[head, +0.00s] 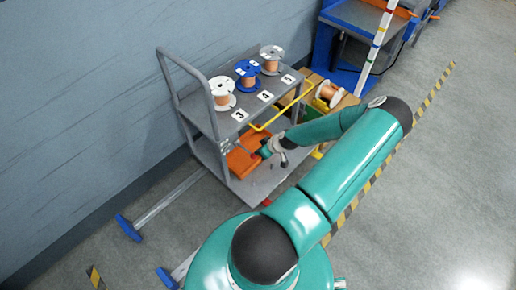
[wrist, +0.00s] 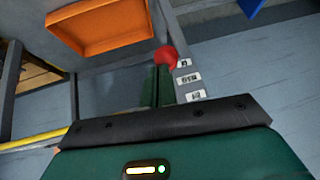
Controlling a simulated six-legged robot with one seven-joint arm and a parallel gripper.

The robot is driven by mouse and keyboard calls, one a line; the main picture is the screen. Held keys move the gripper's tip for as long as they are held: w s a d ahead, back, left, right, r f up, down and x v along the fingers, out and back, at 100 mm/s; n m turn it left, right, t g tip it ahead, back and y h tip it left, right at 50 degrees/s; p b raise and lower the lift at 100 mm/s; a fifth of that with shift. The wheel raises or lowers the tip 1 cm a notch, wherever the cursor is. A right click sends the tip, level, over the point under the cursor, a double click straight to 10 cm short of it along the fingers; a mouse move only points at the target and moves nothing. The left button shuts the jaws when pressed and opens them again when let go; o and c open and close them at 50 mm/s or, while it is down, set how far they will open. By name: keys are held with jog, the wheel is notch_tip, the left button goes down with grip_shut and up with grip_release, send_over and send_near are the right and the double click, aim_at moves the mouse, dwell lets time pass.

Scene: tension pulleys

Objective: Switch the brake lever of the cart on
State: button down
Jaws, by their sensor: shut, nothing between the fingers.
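The grey cart (head: 240,112) stands by the wall, its push handle at the left end. In the wrist view a red round knob (wrist: 166,57), likely the brake lever's end, sits beside a grey cart post (wrist: 167,18). The lever's shaft is not clearly visible, so I cannot tell its setting. My gripper (head: 264,152) is at the cart's near side, between its two shelves. In the wrist view its dark green fingers (wrist: 156,84) are shut and empty. Their tips are right at the knob; I cannot tell whether they touch it.
Spools (head: 222,93) stand on the top shelf behind numbered labels. An orange bin (head: 243,162) is on the lower shelf. A yellow bar (head: 283,110) crosses the cart's near side. Small white labels (wrist: 190,78) are on the post. The floor at right is clear.

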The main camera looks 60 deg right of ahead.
notch_tip(320, 180, down, 7)
jog(key=t, duration=0.1)
jog(key=shift+s+r+t, duration=0.2)
jog(key=shift+s+t, duration=0.1)
dwell(0.4)
jog(key=shift+a, duration=0.1)
jog(key=shift+r, duration=0.1)
dwell(0.5)
